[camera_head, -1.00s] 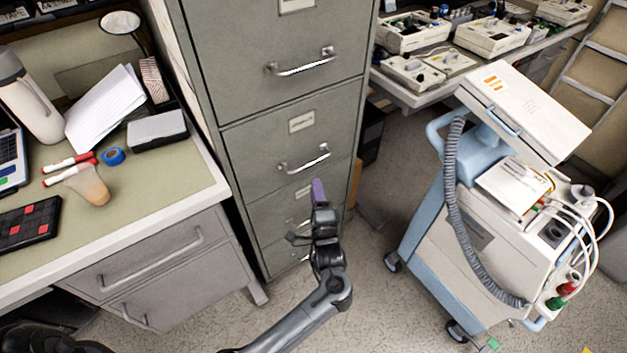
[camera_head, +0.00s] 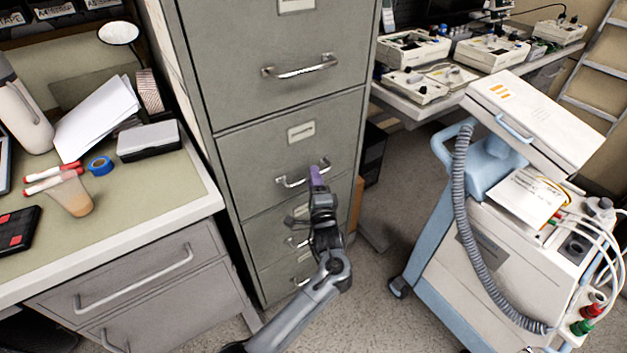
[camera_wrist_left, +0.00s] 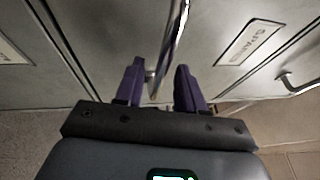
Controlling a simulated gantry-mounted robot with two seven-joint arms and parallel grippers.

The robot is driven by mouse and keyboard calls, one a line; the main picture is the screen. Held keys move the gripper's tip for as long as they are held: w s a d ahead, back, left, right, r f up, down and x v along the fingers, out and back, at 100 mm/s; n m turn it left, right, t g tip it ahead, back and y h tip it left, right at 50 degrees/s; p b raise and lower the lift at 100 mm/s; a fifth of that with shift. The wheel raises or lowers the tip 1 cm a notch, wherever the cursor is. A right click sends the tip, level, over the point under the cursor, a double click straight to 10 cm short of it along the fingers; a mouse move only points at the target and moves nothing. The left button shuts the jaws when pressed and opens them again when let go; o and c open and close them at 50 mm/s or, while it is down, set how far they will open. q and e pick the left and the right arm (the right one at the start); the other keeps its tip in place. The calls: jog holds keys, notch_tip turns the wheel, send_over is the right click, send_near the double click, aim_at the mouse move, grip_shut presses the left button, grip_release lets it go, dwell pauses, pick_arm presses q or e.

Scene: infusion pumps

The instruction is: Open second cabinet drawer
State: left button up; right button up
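The grey filing cabinet (camera_head: 230,90) stands in the middle of the head view with its drawers shut; its top edge is out of frame. The second visible drawer (camera_head: 255,155) has a label and a silver bar handle (camera_head: 290,182). My left gripper (camera_head: 317,176) is at the right part of this handle, its purple fingertips covering a bit of it. In the left wrist view the two purple fingers are apart, with the handle bar (camera_wrist_left: 172,50) running between them. I cannot tell whether either finger touches it. My right gripper is not in view.
A desk (camera_head: 150,225) with a bottle, papers, tape and pens stands close on the left. A wheeled medical cart (camera_head: 465,235) with a grey hose stands on the right. A bench (camera_head: 410,103) with devices is behind it. Floor between cabinet and cart is clear.

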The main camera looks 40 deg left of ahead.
pick_arm(q)
jog(key=shift+w+a+r, duration=0.1)
jog(key=shift+w+a, duration=0.35)
jog(key=shift+c, duration=0.2)
grip_shut()
